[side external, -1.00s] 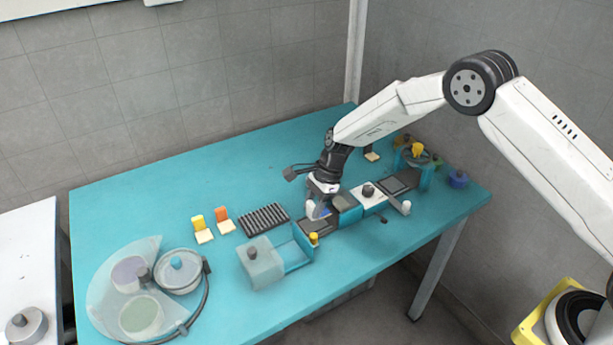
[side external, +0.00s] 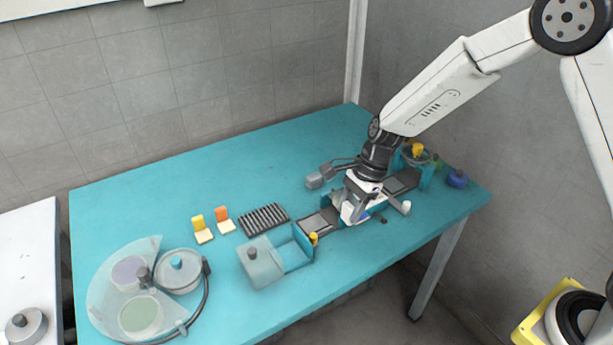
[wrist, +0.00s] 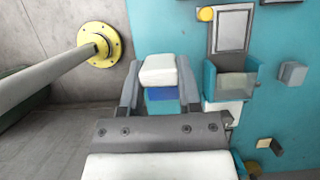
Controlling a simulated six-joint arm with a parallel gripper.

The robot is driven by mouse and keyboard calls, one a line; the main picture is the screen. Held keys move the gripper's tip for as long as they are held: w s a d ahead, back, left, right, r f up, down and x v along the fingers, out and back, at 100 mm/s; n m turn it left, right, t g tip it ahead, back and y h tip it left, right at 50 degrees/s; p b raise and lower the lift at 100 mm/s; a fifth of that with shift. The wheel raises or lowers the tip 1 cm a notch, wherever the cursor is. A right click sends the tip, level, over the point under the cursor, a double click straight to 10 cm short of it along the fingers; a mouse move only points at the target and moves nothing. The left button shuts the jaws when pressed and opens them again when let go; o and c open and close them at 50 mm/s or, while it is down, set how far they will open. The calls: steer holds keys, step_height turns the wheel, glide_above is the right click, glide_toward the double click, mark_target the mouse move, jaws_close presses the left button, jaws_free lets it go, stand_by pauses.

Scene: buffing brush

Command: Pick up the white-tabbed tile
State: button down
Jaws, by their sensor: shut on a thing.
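My gripper (side external: 354,210) is low over the right part of the dark track on the teal table. It is shut on a white-and-blue block (wrist: 159,72), which sits between the two grey fingers in the wrist view, white on top with blue below. I cannot make out a tab on this block or tell that it is the white-tabbed tile. A yellow-tabbed tile (side external: 203,229) and an orange-tabbed tile (side external: 224,220) stand at the left, away from my gripper. Whether the held block touches the fixture is hidden.
A ribbed dark rack (side external: 264,219) and a clear box with a grey knob (side external: 262,262) stand left of the track. Round dishes (side external: 179,270) are at the far left. A yellow-knobbed fixture (side external: 417,152) and a blue pot (side external: 457,179) are at the right. The back-left table is clear.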

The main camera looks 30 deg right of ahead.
steer(key=shift+s+d+r, duration=0.15)
steer(key=shift+s+r, duration=0.1)
steer(key=shift+s, duration=0.35)
stand_by(0.3)
steer(key=shift+w+a+f, duration=0.1)
steer(key=shift+w+a, duration=0.3)
steer(key=shift+a, duration=0.05)
steer(key=w+a+f, duration=0.3)
steer(key=w+a, duration=0.4)
steer(key=a, duration=0.5)
steer(key=shift+a+f, duration=0.2)
steer(key=shift+f, duration=3.05)
steer(key=shift+f, duration=0.1)
steer(key=shift+f, duration=1.75)
steer(key=shift+f, duration=0.1)
